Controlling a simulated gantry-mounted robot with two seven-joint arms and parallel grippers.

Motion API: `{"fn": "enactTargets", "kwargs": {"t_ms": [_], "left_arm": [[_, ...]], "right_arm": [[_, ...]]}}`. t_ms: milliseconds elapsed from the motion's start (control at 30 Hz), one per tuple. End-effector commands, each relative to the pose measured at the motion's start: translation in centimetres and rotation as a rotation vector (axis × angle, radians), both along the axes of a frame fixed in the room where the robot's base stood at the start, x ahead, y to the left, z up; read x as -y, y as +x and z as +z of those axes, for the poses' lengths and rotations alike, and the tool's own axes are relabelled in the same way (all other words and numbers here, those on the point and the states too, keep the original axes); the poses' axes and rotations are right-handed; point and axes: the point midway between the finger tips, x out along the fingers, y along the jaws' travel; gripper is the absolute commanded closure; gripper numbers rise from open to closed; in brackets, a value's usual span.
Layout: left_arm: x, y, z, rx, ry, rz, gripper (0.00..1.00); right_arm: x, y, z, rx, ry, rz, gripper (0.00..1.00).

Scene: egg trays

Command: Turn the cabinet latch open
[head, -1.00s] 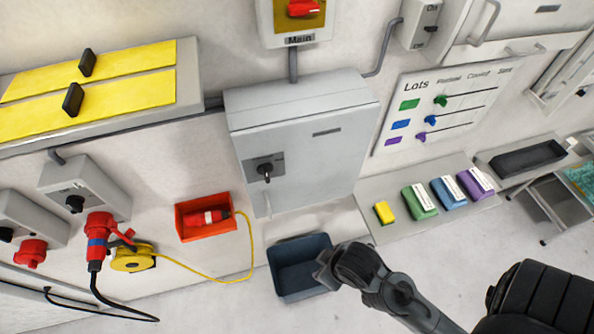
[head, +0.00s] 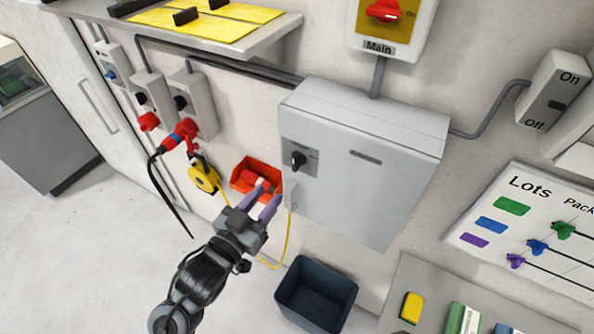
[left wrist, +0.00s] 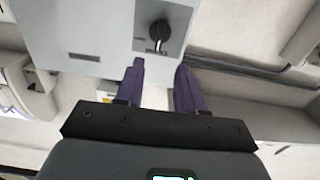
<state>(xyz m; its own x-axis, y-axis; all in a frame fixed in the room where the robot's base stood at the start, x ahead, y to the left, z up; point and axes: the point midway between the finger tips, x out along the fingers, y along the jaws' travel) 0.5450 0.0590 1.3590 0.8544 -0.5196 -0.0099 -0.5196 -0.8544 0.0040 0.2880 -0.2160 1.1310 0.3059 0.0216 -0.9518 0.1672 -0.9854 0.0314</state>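The grey cabinet (head: 365,160) is mounted on the wall with its door shut. Its black latch knob (head: 298,160) sits on a dark grey plate at the door's left side. The knob also shows in the left wrist view (left wrist: 159,33), beyond the fingertips. My left gripper (head: 266,196) is open, with its two purple fingers pointing up toward the cabinet, below and left of the latch. In the left wrist view the gripper (left wrist: 160,75) has nothing between its fingers, and it is apart from the knob. My right gripper is not in view.
A red bin (head: 243,178) with a red plug in it is on the wall, partly behind the left fingers. A dark blue bin (head: 316,294) stands below the cabinet. A red main switch (head: 384,10) is above. A yellow cable hangs beside the gripper.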

Motion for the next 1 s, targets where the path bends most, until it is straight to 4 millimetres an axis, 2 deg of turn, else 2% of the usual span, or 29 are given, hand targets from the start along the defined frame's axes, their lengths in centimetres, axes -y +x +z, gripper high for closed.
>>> {"fn": "enactTargets", "kwargs": {"t_ms": [267,500,700,1000], "left_arm": [[1.5,2.5,0.8,0.013,-0.002,-0.002,0.62],[3.5,5.9,0.8,0.011,-0.002,-0.001,0.62],[4.9,8.1,0.7,0.013,-0.001,-0.001,0.62],[5.6,9.3,0.5,0.012,0.000,0.000,0.62]], "right_arm": [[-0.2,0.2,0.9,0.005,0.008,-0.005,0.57],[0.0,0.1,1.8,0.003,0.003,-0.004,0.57],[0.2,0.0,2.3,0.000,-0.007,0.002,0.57],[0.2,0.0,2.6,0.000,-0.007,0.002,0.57]]}}
